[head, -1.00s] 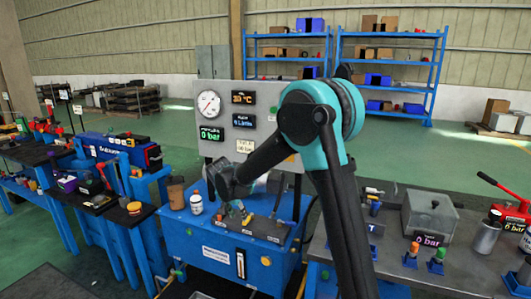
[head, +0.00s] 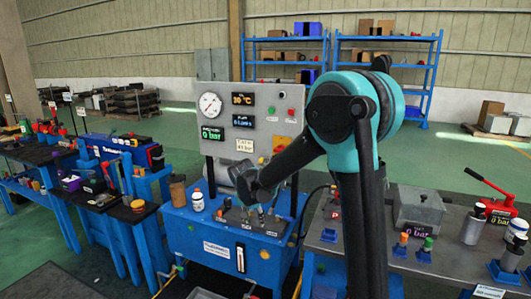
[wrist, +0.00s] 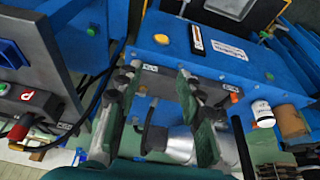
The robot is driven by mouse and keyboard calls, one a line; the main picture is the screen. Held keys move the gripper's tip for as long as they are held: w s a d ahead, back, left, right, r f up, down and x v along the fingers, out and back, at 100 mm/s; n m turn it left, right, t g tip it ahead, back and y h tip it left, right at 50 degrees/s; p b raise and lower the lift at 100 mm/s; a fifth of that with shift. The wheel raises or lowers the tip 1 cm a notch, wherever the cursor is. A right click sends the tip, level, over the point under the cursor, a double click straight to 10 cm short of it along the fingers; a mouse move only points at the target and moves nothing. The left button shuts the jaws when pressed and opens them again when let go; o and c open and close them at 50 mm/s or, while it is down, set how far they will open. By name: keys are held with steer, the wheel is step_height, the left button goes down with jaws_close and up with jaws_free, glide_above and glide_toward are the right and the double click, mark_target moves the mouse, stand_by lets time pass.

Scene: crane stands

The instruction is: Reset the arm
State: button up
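My arm is teal and black and crosses the middle of the head view, bent at its elbow. Its dark wrist hangs over the blue crane stand (head: 190,233), in front of the grey gauge panel. My gripper is hard to make out in the head view. In the wrist view my gripper (wrist: 157,82) shows two dark green fingers spread apart, with nothing visibly held. A silvery cylinder (wrist: 176,147) shows behind the fingers; I cannot tell whether it lies between them. The blue stand's top with levers lies beyond the fingertips.
A white bottle (head: 198,201) and a brown jar (head: 178,190) stand at the blue stand's left edge. The right bench carries a grey box (head: 418,208), a red-handled pump (head: 497,210) and a metal cylinder (head: 473,225). Open green floor lies behind.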

steer(key=s+d+n+y, duration=0.1)
steer(key=s+d, duration=0.5)
steer(key=d, duration=0.2)
steer(key=s+d+n, duration=0.1)
steer(key=s+d, duration=0.5)
steer(key=d, duration=0.3)
steer(key=s+d+f+n, duration=0.1)
steer(key=s+d+f, duration=0.1)
steer(key=s, duration=0.4)
steer(key=s+d+f, duration=0.2)
steer(key=s+d, duration=0.2)
steer(key=s, duration=0.3)
steer(key=shift+d+f+n+y, duration=0.15)
steer(key=shift+f+n+y, duration=0.15)
steer(key=shift+n, duration=0.1)
